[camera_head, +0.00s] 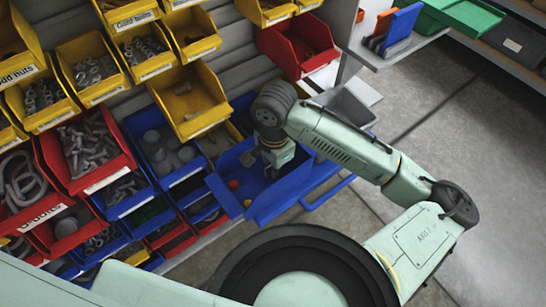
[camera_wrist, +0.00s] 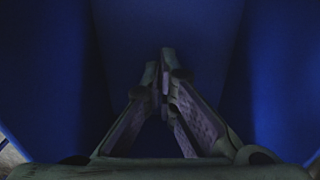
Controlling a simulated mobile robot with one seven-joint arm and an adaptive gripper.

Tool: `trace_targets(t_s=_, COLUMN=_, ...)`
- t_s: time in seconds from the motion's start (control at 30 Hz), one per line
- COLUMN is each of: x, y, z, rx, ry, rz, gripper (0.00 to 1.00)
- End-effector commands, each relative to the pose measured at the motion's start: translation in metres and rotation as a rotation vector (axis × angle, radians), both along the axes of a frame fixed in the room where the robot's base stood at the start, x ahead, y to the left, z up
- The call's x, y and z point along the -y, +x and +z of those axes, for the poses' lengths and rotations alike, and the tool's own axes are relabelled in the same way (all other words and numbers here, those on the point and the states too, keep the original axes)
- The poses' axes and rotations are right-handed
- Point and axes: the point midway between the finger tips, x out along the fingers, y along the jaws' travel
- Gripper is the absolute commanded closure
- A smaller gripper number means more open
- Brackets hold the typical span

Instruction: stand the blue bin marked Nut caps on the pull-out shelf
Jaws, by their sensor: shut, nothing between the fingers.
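A large blue bin (camera_head: 282,197) stands low at the right end of the bin rows in the head view. I cannot read a Nut caps mark on it, so I cannot tell whether it is the named bin. I cannot clearly make out the pull-out shelf; a blue bar (camera_head: 328,192) juts out right of the bin.
Yellow bins (camera_head: 190,104), red bins (camera_head: 88,155) and blue bins (camera_head: 160,150) with hardware crowd the left. A red bin (camera_head: 300,45) sits above my wrist. A grey tray (camera_head: 347,106) is close to my arm. A green bin (camera_head: 465,15) stands top right. Grey floor (camera_head: 450,130) is open at right.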

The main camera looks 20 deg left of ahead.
Motion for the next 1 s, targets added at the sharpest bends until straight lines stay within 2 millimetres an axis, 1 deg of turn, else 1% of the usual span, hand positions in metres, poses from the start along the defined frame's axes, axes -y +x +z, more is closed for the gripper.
trace_targets(t_s=0.03, x=0.009, y=0.011, z=0.006, rx=0.007, ry=-0.004, rz=-0.012, gripper=1.0)
trace_targets(t_s=0.2, x=0.019, y=0.025, z=0.005, rx=0.006, ry=-0.002, rz=-0.007, gripper=1.0)
trace_targets(t_s=0.33, x=0.022, y=0.029, z=0.004, rx=0.006, ry=-0.001, rz=-0.006, gripper=1.0)
trace_targets(t_s=0.67, x=0.022, y=0.029, z=0.004, rx=0.006, ry=-0.001, rz=-0.006, gripper=1.0)
trace_targets(t_s=0.9, x=0.033, y=0.043, z=0.005, rx=0.004, ry=0.002, rz=-0.008, gripper=1.0)
trace_targets(t_s=1.0, x=0.034, y=0.044, z=0.004, rx=0.005, ry=0.0, rz=-0.005, gripper=1.0)
